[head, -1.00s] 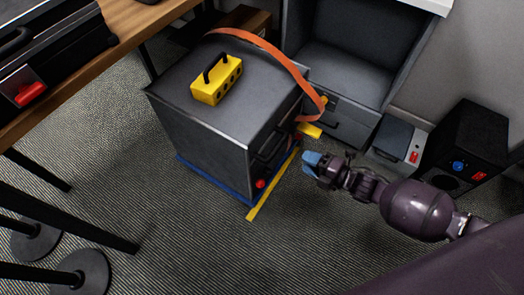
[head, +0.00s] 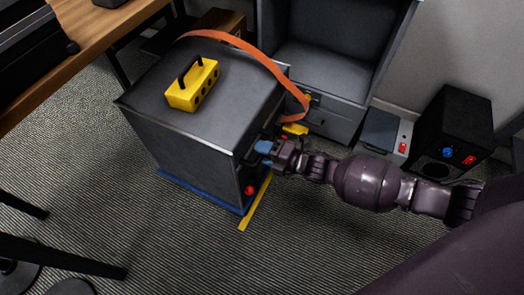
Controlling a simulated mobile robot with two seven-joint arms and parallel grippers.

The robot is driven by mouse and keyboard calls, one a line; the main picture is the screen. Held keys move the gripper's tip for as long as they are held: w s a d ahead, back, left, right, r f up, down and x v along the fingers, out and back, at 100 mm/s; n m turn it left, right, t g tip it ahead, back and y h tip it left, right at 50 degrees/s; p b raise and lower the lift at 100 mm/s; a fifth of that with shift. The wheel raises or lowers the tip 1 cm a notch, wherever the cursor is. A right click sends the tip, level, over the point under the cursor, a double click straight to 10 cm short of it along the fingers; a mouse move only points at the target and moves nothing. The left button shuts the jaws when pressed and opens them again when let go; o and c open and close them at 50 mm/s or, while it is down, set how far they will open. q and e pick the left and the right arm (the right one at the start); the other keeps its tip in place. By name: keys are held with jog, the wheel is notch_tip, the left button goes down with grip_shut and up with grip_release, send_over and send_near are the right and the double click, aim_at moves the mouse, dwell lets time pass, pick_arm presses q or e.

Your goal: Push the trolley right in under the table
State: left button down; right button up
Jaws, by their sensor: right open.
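The trolley is probably the dark grey box (head: 190,125) with a blue base edge and a red knob low on its right side. It stands on the carpet to the right of the wooden table (head: 100,45), clear of its near edge in this view. My right gripper (head: 263,147) is open at the box's right side, by its dark handle. Its blue fingertips overlap the handle area, and I cannot tell whether they touch it. My left gripper is out of view.
A yellow block with a black handle (head: 193,84) sits on the box, and an orange strap (head: 250,50) arches over its far right edge. A grey open cabinet (head: 325,60) stands behind. A black speaker-like box (head: 450,135) is at right. Dark legs (head: 60,255) stand at lower left.

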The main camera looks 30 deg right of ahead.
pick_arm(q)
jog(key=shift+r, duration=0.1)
pick_arm(e)
jog(key=shift+w+a, duration=0.15)
jog(key=shift+w, duration=0.05)
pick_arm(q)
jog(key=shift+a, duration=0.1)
pick_arm(e)
grip_shut()
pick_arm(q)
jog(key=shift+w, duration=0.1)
pick_arm(e)
jog(key=shift+a+r, duration=0.1)
